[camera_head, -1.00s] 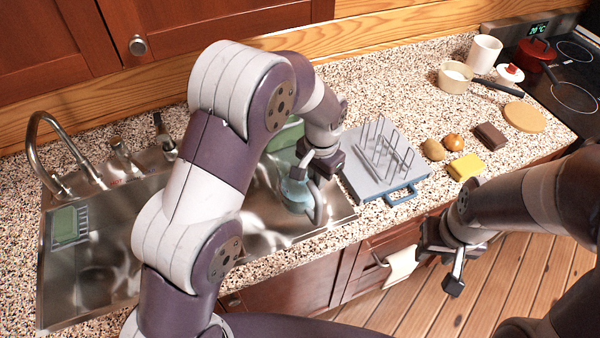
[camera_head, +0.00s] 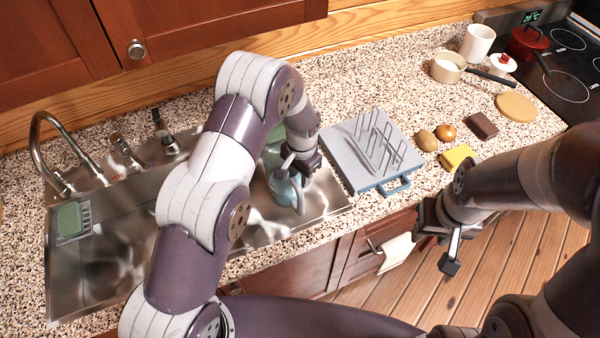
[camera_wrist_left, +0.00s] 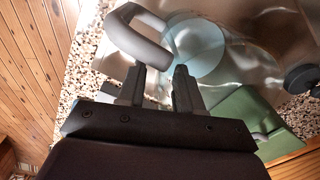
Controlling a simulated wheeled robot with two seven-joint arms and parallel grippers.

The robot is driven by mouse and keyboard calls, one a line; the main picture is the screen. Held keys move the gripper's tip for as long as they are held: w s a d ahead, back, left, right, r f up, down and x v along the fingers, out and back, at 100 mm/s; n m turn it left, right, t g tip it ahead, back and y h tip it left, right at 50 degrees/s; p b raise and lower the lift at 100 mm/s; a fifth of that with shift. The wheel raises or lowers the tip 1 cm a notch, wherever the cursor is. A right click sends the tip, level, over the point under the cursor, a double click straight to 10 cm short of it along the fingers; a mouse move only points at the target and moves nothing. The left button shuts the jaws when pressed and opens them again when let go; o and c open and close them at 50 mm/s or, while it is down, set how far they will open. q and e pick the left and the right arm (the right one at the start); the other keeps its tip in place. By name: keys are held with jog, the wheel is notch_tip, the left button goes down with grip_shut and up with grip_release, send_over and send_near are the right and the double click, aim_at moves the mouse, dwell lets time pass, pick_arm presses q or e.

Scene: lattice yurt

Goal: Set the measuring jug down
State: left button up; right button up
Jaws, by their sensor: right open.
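The measuring jug (camera_head: 282,190) is pale blue and see-through, with a grey handle. It is in or just above the right part of the steel sink, partly hidden by my left arm; whether its base touches the sink floor I cannot tell. My left gripper (camera_head: 294,168) is at the handle side of the jug. My right gripper (camera_head: 445,245) is open and empty, in front of the counter.
A grey-blue drying rack (camera_head: 345,160) stands right of the sink. A green object (camera_head: 272,150) is behind the jug. Potato, onion, yellow sponge (camera_head: 457,157) and brown block lie further right. A tap (camera_head: 40,135) rises at the sink's left. A white towel (camera_head: 396,252) hangs in front.

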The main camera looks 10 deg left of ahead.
pick_arm(q)
jog(key=shift+s+r, duration=0.2)
notch_tip(320, 180, up, 5)
jog(key=b, duration=0.2)
jog(key=shift+w+d+b, duration=0.1)
jog(key=shift+w+b, duration=0.05)
jog(key=shift+b, duration=0.2)
notch_tip(320, 180, up, 7)
jog(key=b, duration=0.2)
jog(key=s+a+n, duration=0.3)
jog(key=s+a, duration=0.2)
jog(key=s, duration=0.3)
jog(key=s+a+n+t, duration=0.1)
jog(key=s+a+n, duration=0.25)
jog(key=s, duration=0.95)
jog(key=f+b, duration=0.1)
jog(key=f, duration=0.1)
jog(key=f+b, duration=0.1)
jog(key=b, duration=0.1)
jog(key=f+b, duration=0.2)
jog(key=shift+w+a+f, duration=0.2)
jog(key=shift+a+f, duration=0.05)
jog(key=shift+f, duration=0.1)
jog(key=shift+w, duration=0.1)
